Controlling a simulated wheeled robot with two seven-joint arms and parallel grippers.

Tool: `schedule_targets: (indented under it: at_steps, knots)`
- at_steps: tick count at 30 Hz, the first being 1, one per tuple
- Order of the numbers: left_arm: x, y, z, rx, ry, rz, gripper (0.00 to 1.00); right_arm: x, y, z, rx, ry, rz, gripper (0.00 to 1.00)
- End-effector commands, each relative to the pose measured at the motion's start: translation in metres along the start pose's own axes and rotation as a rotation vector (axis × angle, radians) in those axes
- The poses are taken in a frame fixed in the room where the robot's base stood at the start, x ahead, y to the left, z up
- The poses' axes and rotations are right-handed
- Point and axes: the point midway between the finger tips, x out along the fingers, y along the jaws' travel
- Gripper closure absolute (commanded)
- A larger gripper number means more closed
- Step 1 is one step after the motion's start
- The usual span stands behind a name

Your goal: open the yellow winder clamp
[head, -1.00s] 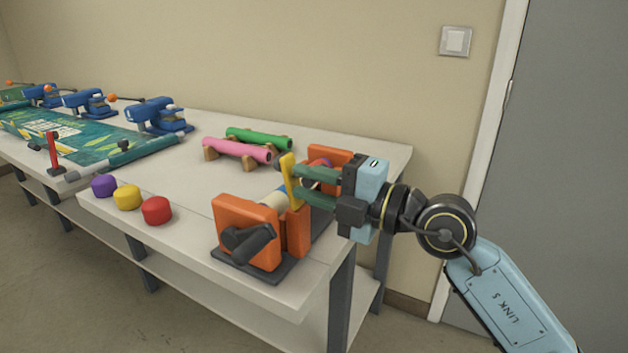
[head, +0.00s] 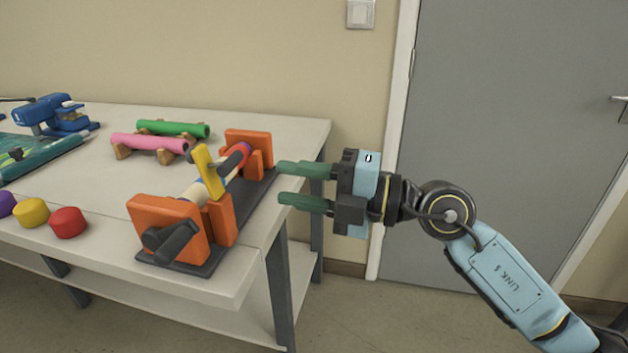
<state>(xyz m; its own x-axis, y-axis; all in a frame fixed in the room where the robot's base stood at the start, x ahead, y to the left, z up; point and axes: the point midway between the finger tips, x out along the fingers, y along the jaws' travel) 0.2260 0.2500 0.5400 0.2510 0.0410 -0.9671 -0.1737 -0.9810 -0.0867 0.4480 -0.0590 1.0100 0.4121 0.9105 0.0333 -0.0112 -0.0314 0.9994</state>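The yellow winder clamp (head: 208,172) is a flat yellow piece standing up over the roll in the orange winder (head: 168,224), near the table's right end. It looks tilted slightly to the left at its top; I cannot tell whether it is open. My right gripper (head: 281,184) is to the right of the winder, its two green fingers apart, empty and pointing left towards it. The fingertips are clear of the clamp, by the table's right edge. My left gripper is not in view.
The winder has a dark crank (head: 170,240) at its front and a dark base. Pink (head: 150,142) and green (head: 175,128) rolls lie behind it on wooden rests. Red (head: 68,222) and yellow (head: 31,212) knobs line the front left. The floor right of the table is clear.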

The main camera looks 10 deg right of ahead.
Motion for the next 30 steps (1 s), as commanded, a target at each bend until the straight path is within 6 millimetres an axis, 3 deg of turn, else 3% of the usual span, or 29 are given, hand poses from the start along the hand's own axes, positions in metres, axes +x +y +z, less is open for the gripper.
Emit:
schedule_targets:
  at_steps: [6, 15, 24, 28, 30]
  knots:
    - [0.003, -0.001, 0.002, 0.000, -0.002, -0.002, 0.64, -0.023, -0.001, 0.000, 0.002, 0.000, 0.000, 0.64]
    - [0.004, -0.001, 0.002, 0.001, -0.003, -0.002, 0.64, -0.026, 0.000, 0.000, 0.000, 0.000, 0.001, 0.64]
    - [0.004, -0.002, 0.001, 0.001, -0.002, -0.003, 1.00, -0.026, 0.001, 0.001, 0.036, -0.006, 0.053, 0.64]
    - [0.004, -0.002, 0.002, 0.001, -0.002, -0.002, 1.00, -0.032, 0.004, 0.011, 0.166, -0.068, 0.237, 0.64]
    - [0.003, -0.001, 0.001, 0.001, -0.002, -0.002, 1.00, -0.044, 0.001, 0.027, 0.277, -0.157, 0.370, 0.64]
